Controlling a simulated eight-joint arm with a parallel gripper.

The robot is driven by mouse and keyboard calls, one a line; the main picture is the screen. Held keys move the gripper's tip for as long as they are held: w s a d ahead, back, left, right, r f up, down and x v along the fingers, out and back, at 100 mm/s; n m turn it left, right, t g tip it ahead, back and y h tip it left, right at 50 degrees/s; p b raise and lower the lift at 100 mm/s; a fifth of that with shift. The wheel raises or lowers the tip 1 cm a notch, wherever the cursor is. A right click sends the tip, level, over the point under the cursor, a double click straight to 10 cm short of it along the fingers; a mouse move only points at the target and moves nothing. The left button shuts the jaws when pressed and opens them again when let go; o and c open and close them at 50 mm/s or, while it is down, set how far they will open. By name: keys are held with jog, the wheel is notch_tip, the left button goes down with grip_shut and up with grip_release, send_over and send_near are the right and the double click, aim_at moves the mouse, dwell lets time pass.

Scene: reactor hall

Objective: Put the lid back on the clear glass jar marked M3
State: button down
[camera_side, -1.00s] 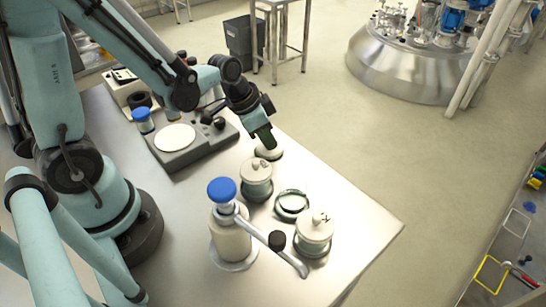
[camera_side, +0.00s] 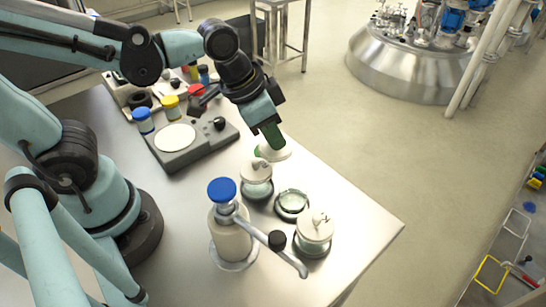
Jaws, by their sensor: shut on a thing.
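My gripper (camera_side: 271,139) is shut on a pale, round lid (camera_side: 281,154), near the table's far right edge and behind the jars. The gripper's green fingers cover part of the lid. An open clear glass jar (camera_side: 292,203) stands in front of it, between two jars with pale lids on: one at the back left (camera_side: 257,188) and one at the front right (camera_side: 313,243). The held lid is apart from the open jar. I cannot read M3 on any jar; a dark mark on the front right lid is too small to be sure of.
A blue-capped pump bottle (camera_side: 230,240) stands left of the jars, its spout reaching toward the front right jar. A grey balance (camera_side: 192,150) with a round white plate is at the back left, with small blue- and yellow-capped containers (camera_side: 143,120) beside it. The table front is clear.

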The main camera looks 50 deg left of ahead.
jog(key=shift+s+d+r, duration=0.25)
jog(key=shift+d+r, duration=0.1)
jog(key=shift+d, duration=0.15)
jog(key=shift+s+d+r, duration=0.25)
jog(key=shift+d+r, duration=0.05)
jog(key=shift+d, duration=0.15)
jog(key=d+r+m+h, duration=0.1)
jog(key=d+r+m, duration=0.1)
jog(key=d+m, duration=0.25)
jog(key=shift+g, duration=0.4)
jog(key=shift+s+d+f, duration=0.1)
jog(key=shift+f, duration=1.6)
jog(key=shift+s+d+f, duration=0.1)
jog(key=shift+f, duration=1.55)
jog(key=shift+f, duration=0.2)
jog(key=c, duration=0.6)
grip_release()
jog(key=shift+o, duration=0.2)
